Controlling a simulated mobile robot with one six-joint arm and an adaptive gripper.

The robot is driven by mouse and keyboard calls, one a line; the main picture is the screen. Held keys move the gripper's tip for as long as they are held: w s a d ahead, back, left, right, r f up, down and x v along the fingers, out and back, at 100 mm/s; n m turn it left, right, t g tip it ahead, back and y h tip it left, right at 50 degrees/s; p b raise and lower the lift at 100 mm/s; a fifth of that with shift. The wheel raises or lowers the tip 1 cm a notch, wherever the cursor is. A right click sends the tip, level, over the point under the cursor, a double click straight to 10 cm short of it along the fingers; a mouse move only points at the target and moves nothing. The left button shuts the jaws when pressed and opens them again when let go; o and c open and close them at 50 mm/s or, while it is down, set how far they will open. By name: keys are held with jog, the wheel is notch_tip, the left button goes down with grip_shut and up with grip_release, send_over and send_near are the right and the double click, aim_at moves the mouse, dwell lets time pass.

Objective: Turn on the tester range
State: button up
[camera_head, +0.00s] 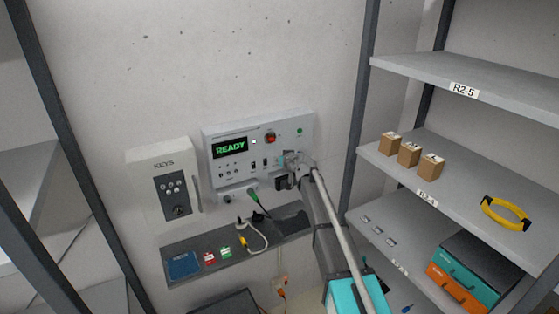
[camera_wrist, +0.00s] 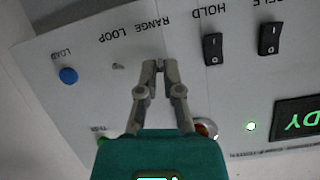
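The tester (camera_head: 222,177) is a light grey wall panel with a lit green READY display (camera_head: 230,147). Its face fills the wrist view upside down. There the RANGE label (camera_wrist: 152,27) sits just past my fingertips. The range control under that label is hidden by the fingers. My gripper (camera_wrist: 160,66) has its fingertips together, close to the panel; I cannot tell whether they touch it or have anything thin between them. In the head view my gripper (camera_head: 288,172) is at the panel's lower right.
The HOLD rocker (camera_wrist: 213,48), a second rocker (camera_wrist: 270,37), a blue LOAD button (camera_wrist: 68,75) and a red knob (camera_wrist: 207,129) surround the fingers. Left is a KEYS box (camera_head: 163,165); below is a ledge (camera_head: 205,245) with cables; right are shelves (camera_head: 480,85).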

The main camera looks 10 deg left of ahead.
jog(key=o, duration=0.5)
jog(key=shift+c, duration=0.2)
jog(key=shift+f+t+y+b, duration=0.3)
jog(key=shift+t+b, duration=0.1)
jog(key=shift+b, duration=0.55)
jog(key=shift+f+t+y+b, duration=0.15)
jog(key=shift+t+y+b, duration=0.2)
jog(key=shift+b, duration=0.7)
jog(key=shift+f+t+y+b, duration=0.2)
jog(key=shift+t+y+b, duration=0.45)
jog(key=shift+b, duration=0.9)
jog(key=shift+f+t+y+b, duration=0.25)
jog(key=shift+t+b, duration=0.55)
jog(key=shift+b, duration=0.7)
jog(key=shift+f+t+y+b, duration=0.25)
jog(key=shift+t+y+b, duration=0.4)
jog(key=shift+b, duration=1.05)
jog(key=shift+f+t+y+b, duration=0.2)
jog(key=shift+t+y+b, duration=0.2)
jog(key=shift+t+b, duration=0.85)
